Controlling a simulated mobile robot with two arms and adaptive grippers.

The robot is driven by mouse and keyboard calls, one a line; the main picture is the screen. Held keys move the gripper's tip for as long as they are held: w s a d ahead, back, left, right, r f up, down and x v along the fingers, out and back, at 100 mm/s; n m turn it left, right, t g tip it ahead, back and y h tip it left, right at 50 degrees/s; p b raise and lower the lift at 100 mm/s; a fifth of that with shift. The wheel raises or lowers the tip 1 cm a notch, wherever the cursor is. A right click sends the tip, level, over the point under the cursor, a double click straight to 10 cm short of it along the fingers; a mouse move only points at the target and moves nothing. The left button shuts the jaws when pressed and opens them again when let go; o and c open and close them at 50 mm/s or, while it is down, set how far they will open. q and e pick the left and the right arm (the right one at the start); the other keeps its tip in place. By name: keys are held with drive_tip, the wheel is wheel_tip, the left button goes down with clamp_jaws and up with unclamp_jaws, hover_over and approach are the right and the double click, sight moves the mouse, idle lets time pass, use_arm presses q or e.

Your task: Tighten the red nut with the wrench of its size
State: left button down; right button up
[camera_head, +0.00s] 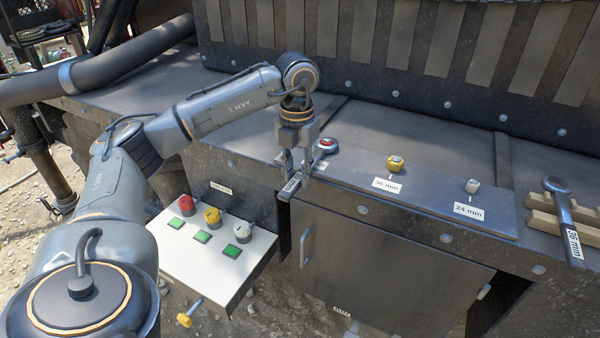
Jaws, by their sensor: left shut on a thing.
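The red nut (326,142) is at the left end of a grey plate on the ledge. My left gripper (292,171) points down and is shut on this wrench's handle, just left of the nut. A yellow nut (394,163) stands at a 36 mm label, and a pale nut (472,186) at a 24 mm label. My right gripper is not in view.
Another wrench (568,225), labelled 36 mm, lies on wooden blocks (541,222) at the right. A pale panel (244,262) with red, yellow and white knobs and green buttons juts out below. A slatted wall rises behind the ledge.

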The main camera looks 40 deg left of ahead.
use_arm(q)
drive_tip(key=shift+s+a+m, duration=0.15)
drive_tip(key=shift+a+m, duration=0.25)
drive_tip(key=shift+a, duration=0.15)
drive_tip(key=shift+s+a+m, duration=0.1)
drive_tip(key=shift+a+m, duration=0.5)
drive_tip(key=shift+a, duration=0.25)
drive_tip(key=shift+a+m, duration=0.6)
drive_tip(key=shift+a, duration=0.3)
drive_tip(key=shift+r, duration=0.2)
wheel_tip(320, 180, up, 7)
drive_tip(key=p, duration=0.6)
drive_tip(key=shift+r, duration=0.15)
idle(0.6)
